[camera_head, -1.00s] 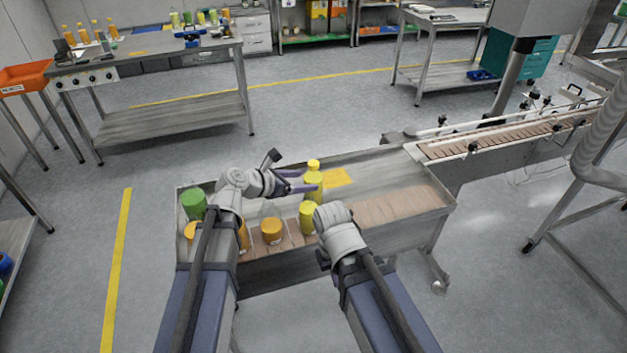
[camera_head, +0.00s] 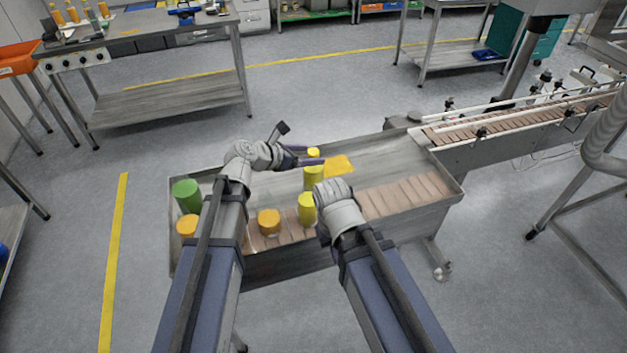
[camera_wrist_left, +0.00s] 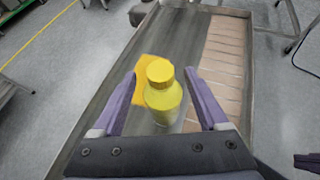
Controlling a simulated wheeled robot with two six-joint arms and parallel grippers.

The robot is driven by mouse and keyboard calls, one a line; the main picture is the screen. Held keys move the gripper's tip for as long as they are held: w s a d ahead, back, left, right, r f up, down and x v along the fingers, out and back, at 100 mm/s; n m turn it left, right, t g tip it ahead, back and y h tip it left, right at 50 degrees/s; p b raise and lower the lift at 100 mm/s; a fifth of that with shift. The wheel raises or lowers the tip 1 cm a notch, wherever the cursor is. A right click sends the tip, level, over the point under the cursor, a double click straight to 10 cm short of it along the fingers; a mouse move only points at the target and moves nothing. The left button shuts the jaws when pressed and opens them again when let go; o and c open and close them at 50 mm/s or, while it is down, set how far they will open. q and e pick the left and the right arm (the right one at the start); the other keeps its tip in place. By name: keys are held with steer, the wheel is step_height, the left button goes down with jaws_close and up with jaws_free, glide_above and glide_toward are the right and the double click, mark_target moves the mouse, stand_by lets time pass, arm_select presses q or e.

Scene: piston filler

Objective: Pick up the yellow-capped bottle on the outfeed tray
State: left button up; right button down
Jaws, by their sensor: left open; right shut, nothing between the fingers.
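The yellow-capped bottle (camera_head: 313,179) stands upright on the outfeed tray (camera_head: 405,160). My left gripper (camera_head: 312,156) is open, with its purple fingers level with the bottle's upper part. In the left wrist view the bottle (camera_wrist_left: 163,103) stands between the two open fingers, with a visible gap on each side.
Another yellow container (camera_head: 306,210) stands just in front of the bottle. An orange one (camera_head: 269,222), another orange one (camera_head: 186,225) and a green one (camera_head: 187,196) stand further left. A flat yellow patch (camera_head: 339,164) lies behind the bottle. The tray's right part is clear.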

arm_select(q)
steer(key=shift+b+x, duration=1.1)
steer(key=shift+x, duration=1.45)
steer(key=shift+d+r, duration=0.1)
steer(key=shift+r, duration=0.15)
steer(key=shift+c, duration=0.4)
jaws_close()
